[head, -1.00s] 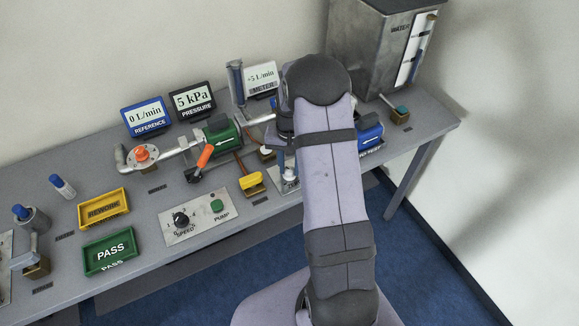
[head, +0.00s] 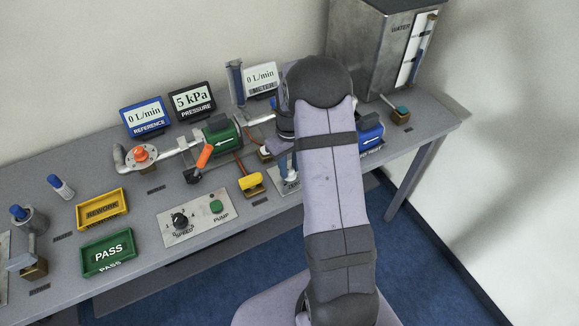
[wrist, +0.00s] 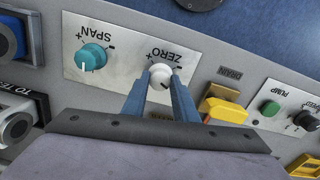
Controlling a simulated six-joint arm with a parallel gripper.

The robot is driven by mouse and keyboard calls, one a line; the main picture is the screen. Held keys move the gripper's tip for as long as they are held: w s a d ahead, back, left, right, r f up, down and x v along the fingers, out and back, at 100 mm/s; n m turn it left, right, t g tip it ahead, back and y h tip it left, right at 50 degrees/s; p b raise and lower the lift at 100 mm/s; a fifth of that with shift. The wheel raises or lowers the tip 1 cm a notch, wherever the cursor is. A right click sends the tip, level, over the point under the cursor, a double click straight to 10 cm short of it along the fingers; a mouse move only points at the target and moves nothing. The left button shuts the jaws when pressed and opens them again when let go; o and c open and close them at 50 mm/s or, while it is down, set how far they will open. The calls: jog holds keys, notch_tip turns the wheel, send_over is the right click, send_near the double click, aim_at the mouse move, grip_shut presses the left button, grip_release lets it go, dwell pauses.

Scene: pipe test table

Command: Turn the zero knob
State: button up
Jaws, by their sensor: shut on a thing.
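The zero knob (wrist: 160,74) is white and sits on a pale panel (wrist: 122,66) marked ZERO and SPAN, seen upside down in the wrist view. My gripper (wrist: 160,82) has its two blue fingers on either side of the knob, shut on it. The teal span knob (wrist: 92,57) sits on the same panel to the left, apart from the fingers. In the head view my arm hides most of the panel and the zero knob. The METER display (head: 260,78) reads 0 L/min.
The yellow drain handle (wrist: 224,106) and the green pump button (wrist: 270,108) are right of my fingers in the wrist view. In the head view, the REFERENCE display (head: 145,116) reads 0 L/min and the PRESSURE display (head: 192,101) reads 5 kPa.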

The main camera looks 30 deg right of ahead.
aim_at(289, 169)
jog(key=shift+w, duration=0.1)
dwell(0.3)
jog(key=o, duration=1.1)
jog(key=shift+c, duration=0.2)
jog(key=shift+r, duration=0.15)
jog(key=shift+r+b, duration=1.1)
jog(key=shift+r, duration=2.45)
